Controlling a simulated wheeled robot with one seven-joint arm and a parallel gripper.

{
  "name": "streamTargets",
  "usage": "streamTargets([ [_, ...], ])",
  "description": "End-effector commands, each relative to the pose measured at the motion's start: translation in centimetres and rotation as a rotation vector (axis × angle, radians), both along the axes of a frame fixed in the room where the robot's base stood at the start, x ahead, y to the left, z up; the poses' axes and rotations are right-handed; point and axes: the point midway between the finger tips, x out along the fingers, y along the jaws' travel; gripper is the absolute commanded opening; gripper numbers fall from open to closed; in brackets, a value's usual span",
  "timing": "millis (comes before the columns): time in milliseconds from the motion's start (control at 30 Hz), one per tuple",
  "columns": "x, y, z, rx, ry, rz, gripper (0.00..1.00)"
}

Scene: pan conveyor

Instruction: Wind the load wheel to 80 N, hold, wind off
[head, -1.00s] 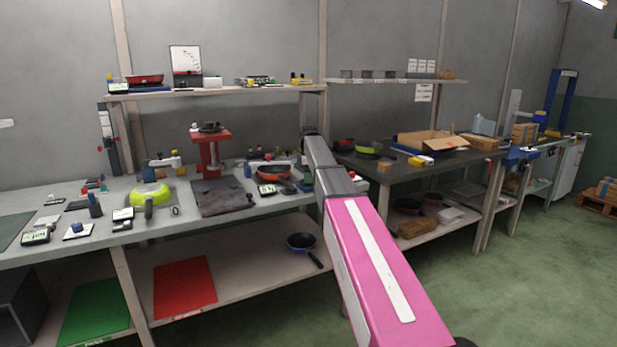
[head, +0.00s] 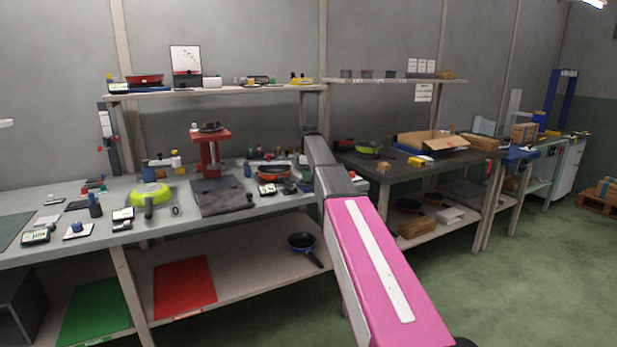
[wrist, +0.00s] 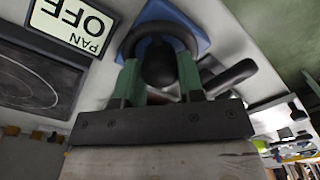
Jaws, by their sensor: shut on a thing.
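In the wrist view my gripper (wrist: 159,62) has its two green fingers at a dark round wheel (wrist: 160,32) with a dark knob in its middle. The fingers are shut on it. The wheel sits on a blue base (wrist: 200,44). In the head view my pink and grey arm reaches over the bench, and my gripper and the wheel cannot be made out there. No force reading is legible.
A "PAN OFF" card (wrist: 72,22) and a dark plate with a ring marking (wrist: 28,82) lie beside the wheel. A shelf (head: 220,90) runs above.

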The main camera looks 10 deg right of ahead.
Motion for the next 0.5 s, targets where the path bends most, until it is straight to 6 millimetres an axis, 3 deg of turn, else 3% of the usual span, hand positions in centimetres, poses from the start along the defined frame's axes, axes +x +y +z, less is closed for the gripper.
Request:
streamTargets([
  [500,-0.04,0.02,0.06,0.000,0.000,-0.489,0.12],
])
